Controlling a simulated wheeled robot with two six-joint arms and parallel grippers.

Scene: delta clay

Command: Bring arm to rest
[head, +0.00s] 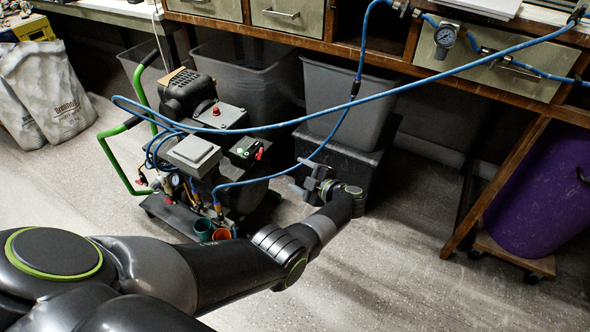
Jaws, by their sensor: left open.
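My left arm reaches in from the lower left across the floor. My left gripper (298,177) is at its end, near the middle of the view, with its jaws pointing left. It is open and I see nothing between its fingers. In the picture it lies just right of the compressor cart (205,150) and in front of the dark bins; how far it is from them is hard to tell. My right arm and gripper are not in view.
A blue hose (420,82) arches from the cart to the bench (400,62), and passes above the gripper in the picture. A pressure gauge (445,36) hangs there. Grey bins (345,100) stand under it. A purple barrel (545,195) stands right. Sacks (50,90) stand left. Floor at lower right is clear.

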